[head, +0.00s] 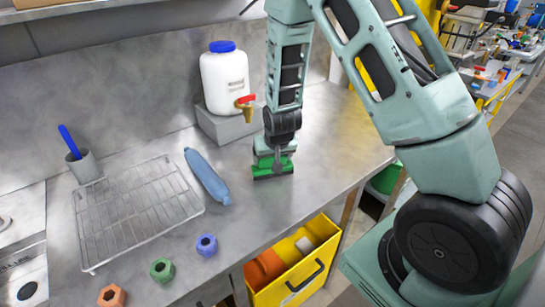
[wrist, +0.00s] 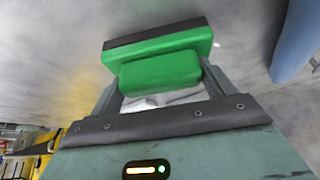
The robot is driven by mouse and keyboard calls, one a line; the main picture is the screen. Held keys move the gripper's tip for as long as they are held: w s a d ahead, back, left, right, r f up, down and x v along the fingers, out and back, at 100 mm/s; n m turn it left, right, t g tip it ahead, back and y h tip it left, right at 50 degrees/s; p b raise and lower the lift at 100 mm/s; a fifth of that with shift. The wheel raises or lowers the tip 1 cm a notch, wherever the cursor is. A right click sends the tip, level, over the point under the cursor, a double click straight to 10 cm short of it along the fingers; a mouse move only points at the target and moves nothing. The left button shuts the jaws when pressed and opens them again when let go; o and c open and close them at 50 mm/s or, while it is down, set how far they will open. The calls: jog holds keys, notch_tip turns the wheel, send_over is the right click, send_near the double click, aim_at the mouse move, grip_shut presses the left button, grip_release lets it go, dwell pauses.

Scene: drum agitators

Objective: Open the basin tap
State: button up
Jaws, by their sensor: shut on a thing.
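My gripper (head: 273,152) is shut on a green block-like scrubber (head: 262,171) with a dark layer, at or just above the steel bench. In the wrist view the scrubber (wrist: 160,42) spans the jaws, and its smaller green grip (wrist: 160,72) sits between the fingers. The only tap I can make out clearly is a brass tap with a red handle (head: 246,100), on a white, blue-capped container (head: 225,80) behind and left of my gripper. No basin tap can be made out for certain; a steel fitting (head: 4,222) is cut off at the left edge.
A grey block (head: 226,124) bears the container. A blue bottle (head: 206,176) lies beside a wire rack (head: 134,208). A cup with a blue stick (head: 84,167) stands behind. Coloured nuts (head: 162,270) lie near the front edge. A yellow bin (head: 298,290) sits below the edge.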

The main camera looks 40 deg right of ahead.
jog(key=shift+f, duration=0.2)
jog(key=shift+f, duration=0.2)
jog(key=o, duration=1.2)
jog(key=shift+r, duration=0.1)
